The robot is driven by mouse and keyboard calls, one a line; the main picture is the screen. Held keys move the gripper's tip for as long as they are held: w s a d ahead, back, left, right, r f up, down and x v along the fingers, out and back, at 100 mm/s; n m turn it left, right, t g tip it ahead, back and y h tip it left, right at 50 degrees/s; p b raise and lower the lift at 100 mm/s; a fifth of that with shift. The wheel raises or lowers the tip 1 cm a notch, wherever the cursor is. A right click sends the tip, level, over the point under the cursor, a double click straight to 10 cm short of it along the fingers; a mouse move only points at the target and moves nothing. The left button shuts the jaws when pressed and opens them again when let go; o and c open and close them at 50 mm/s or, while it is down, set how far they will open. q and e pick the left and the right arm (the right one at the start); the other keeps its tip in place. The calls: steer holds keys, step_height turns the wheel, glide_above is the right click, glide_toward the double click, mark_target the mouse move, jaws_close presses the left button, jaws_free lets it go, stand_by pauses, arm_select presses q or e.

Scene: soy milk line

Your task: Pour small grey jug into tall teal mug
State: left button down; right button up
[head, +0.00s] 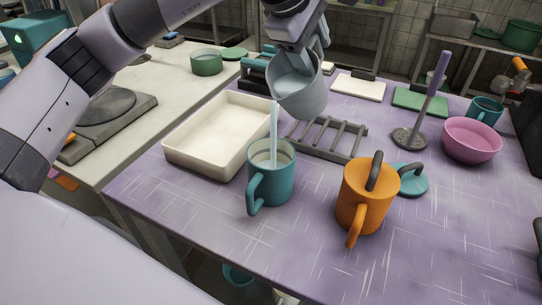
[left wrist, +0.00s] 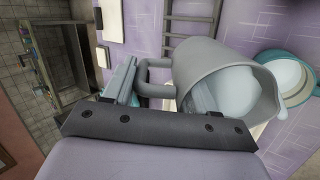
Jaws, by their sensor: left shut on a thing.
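The small grey jug (head: 300,98) is tilted in the air above and slightly right of the tall teal mug (head: 271,186). My left gripper (head: 316,45) is shut on the jug's handle, which shows between the fingers in the left wrist view (left wrist: 130,80). A thin pale stream runs from the jug's lip down into the mug. The mug stands upright on the purple table, with pale liquid visible inside. In the left wrist view, pale liquid lies in the jug (left wrist: 205,60) near its lip, beside the mug's rim (left wrist: 310,90). My right gripper is out of view.
A cream tray (head: 190,151) lies left of the mug, and a grey rack (head: 343,153) behind it. A pink bowl (head: 472,143) is farther right. The front table is clear.

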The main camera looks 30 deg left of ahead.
arm_select(q)
steer(key=shift+s+t+b, duration=0.2)
steer(key=shift+t+b, duration=0.3)
steer(key=shift+b, duration=0.7)
steer(key=shift+s+r+t+b, duration=0.15)
steer(key=shift+t+b, duration=0.15)
steer(key=shift+b, duration=0.4)
steer(key=shift+r, duration=0.1)
steer(key=shift+s, duration=0.1)
steer(key=shift+b, duration=0.6)
steer(key=shift+s+a+t, duration=0.1)
steer(key=shift+t, duration=0.2)
